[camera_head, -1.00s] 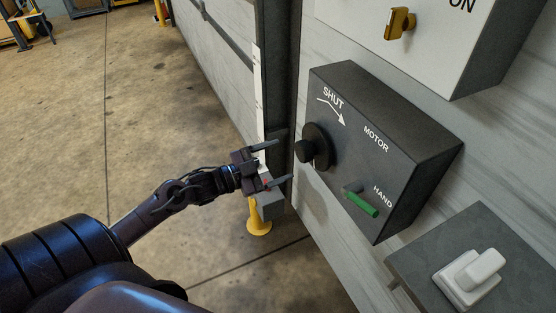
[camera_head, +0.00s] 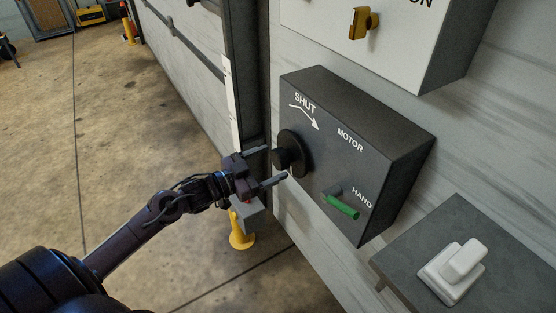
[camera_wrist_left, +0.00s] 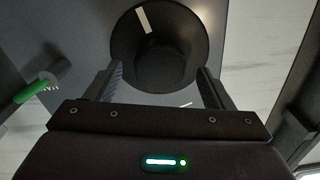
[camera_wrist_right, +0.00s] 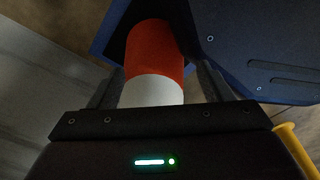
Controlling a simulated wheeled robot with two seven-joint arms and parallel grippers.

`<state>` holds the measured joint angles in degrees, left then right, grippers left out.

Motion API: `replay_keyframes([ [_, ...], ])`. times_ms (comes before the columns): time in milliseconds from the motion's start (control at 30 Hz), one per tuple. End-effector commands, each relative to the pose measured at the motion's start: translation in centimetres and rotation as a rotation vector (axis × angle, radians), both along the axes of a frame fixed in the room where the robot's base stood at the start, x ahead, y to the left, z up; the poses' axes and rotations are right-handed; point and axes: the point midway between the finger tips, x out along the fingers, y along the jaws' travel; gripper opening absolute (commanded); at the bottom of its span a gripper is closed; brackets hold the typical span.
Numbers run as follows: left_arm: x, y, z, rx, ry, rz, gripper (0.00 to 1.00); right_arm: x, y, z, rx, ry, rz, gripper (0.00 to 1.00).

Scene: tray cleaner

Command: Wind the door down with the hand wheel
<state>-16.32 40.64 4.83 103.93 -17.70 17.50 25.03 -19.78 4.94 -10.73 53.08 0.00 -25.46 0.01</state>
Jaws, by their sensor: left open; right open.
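The black hand wheel (camera_head: 296,153) with its knob sits on the dark box (camera_head: 350,150), by the word SHUT and a curved arrow. The green lever (camera_head: 342,207) on that box lies by the word HAND. My left gripper (camera_head: 277,164) is open at the wheel's left side. In the left wrist view, the wheel (camera_wrist_left: 165,45) bears a white mark, and its knob lies between or just beyond the open fingers; contact is unclear. The pale door (camera_head: 185,65) is at the left. My right gripper (camera_wrist_right: 150,85) is open around or before an orange and white cylinder (camera_wrist_right: 154,60).
A white box with a yellow key switch (camera_head: 362,23) is above the wheel box. A grey box with a white switch (camera_head: 455,270) juts out at lower right. A yellow post (camera_head: 240,232) stands below my left gripper.

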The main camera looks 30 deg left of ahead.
Motion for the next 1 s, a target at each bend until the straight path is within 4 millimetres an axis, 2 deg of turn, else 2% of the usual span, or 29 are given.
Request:
replay_keyframes([
  [100,1.4,-0.8,0.1,0.0,-0.002,0.0,0.76,0.1,0.0,0.0,0.0,-0.001,0.0,0.73],
  [233,2.4,-1.4,0.1,0.0,-0.002,0.0,0.76,0.2,0.0,0.1,0.0,-0.002,0.0,0.73],
  [633,2.9,-1.7,0.0,0.002,-0.001,-0.001,0.74,0.2,0.0,0.1,0.0,-0.002,0.0,0.73],
  [967,2.9,-1.7,0.0,0.002,-0.001,-0.001,0.31,0.2,0.0,0.0,0.0,-0.002,0.0,0.73],
  [1000,2.9,-1.7,0.0,0.003,-0.001,-0.001,0.31,0.2,0.0,0.1,-0.001,-0.002,0.0,0.73],
])
